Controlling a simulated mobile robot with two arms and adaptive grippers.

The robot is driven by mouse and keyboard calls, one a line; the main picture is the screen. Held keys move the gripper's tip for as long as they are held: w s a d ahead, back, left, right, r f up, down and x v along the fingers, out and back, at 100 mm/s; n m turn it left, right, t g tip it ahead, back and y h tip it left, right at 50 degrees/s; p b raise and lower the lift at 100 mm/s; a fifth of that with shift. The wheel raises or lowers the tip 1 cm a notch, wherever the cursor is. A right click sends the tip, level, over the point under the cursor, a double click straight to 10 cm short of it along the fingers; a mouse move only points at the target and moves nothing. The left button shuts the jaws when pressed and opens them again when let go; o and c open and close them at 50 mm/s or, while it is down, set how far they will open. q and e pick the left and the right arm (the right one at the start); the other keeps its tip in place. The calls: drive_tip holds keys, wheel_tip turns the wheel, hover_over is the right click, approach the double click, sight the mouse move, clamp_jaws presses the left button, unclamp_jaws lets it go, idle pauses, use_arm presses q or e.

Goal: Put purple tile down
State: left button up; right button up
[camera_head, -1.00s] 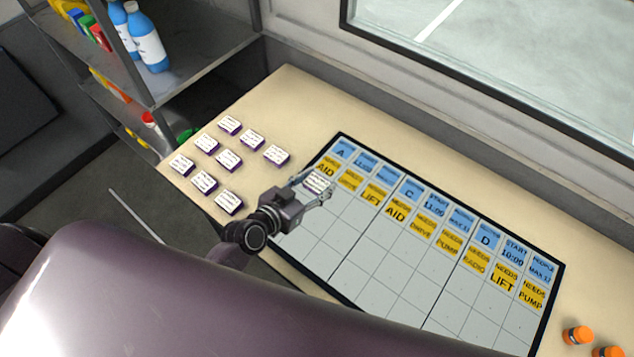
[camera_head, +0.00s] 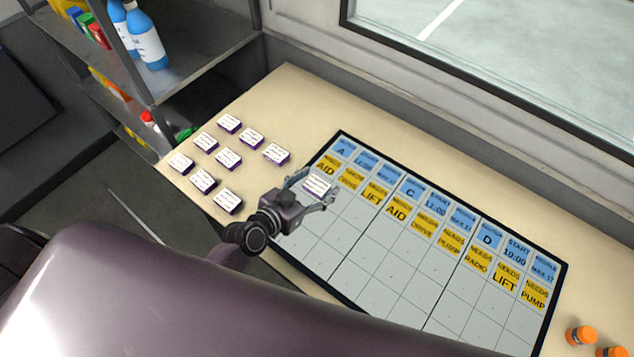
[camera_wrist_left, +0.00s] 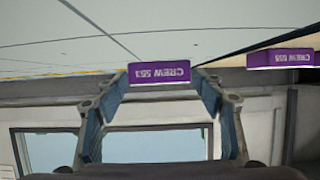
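The purple tile (camera_head: 318,185) has a white printed top and lies at the upper left of the board (camera_head: 395,265), just below the yellow labels. In the left wrist view its purple edge (camera_wrist_left: 159,73) reads "CREW 553" upside down and seems to rest against the board. My left gripper (camera_head: 313,188) is open, with one finger on each side of the tile. In the left wrist view the fingertips are close to its ends; a small gap shows on the right, and contact on the left is unclear. My right gripper is not in view.
Several other purple-edged tiles (camera_head: 229,158) lie on the beige table (camera_head: 290,100) left of the board. One more tile (camera_wrist_left: 280,58) shows in the left wrist view. Orange-capped items (camera_head: 581,336) stand at the right. A shelf with blue bottles (camera_head: 148,42) is at the back left.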

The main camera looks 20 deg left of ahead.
use_arm(q)
drive_tip(key=shift+r+p, duration=0.65)
drive_tip(key=shift+r, duration=0.1)
drive_tip(key=b+v, duration=0.1)
drive_tip(key=v, duration=0.9)
drive_tip(key=shift+s+a+b, duration=0.15)
drive_tip(key=shift+s+b, duration=0.2)
drive_tip(key=shift+s, duration=0.05)
drive_tip(key=shift+s+a+r, duration=0.15)
drive_tip(key=shift+s+r, duration=0.15)
drive_tip(key=shift+s, duration=0.2)
